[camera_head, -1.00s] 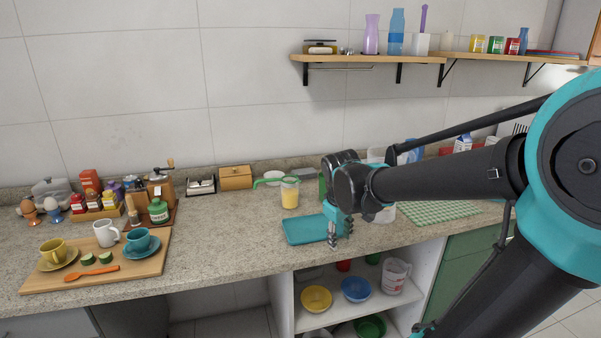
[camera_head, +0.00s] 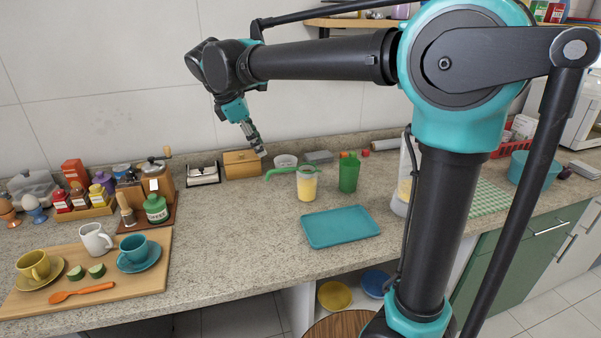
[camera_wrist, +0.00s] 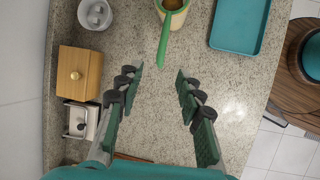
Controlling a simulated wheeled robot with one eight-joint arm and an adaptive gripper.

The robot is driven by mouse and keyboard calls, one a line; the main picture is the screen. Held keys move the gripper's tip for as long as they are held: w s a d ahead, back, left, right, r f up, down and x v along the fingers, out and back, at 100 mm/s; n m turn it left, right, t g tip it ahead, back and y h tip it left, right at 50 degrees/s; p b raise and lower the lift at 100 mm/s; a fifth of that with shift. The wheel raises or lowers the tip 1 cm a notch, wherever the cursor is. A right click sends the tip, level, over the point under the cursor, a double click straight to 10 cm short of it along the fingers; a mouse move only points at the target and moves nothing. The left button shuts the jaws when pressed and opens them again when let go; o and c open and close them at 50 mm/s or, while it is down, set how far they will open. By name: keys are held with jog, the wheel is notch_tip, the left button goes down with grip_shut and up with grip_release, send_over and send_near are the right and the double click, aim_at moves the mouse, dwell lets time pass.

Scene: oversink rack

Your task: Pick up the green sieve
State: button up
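The green sieve (camera_head: 275,171) rests over the top of a clear container (camera_head: 307,188) with yellow contents, its handle reaching left. In the wrist view the sieve's green handle (camera_wrist: 165,40) points down toward the space between my fingers, and its bowl is at the top edge, partly cut off. My gripper (camera_head: 259,152) is above the counter near the wooden box, left of and behind the sieve. In the wrist view my gripper (camera_wrist: 159,73) is open and empty, with the handle's end just beyond the fingertips; the height gap is hard to tell.
A wooden box (camera_head: 242,164), a white bowl (camera_head: 285,161) and a green grater-like item (camera_head: 349,174) stand close by. A teal tray (camera_head: 340,228) lies in front. A cutting board (camera_head: 88,280) with cups is at left. Counter left of the tray is clear.

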aim_at(275, 171)
jog(key=x, duration=1.2)
jog(key=shift+d+f, duration=0.1)
grip_shut()
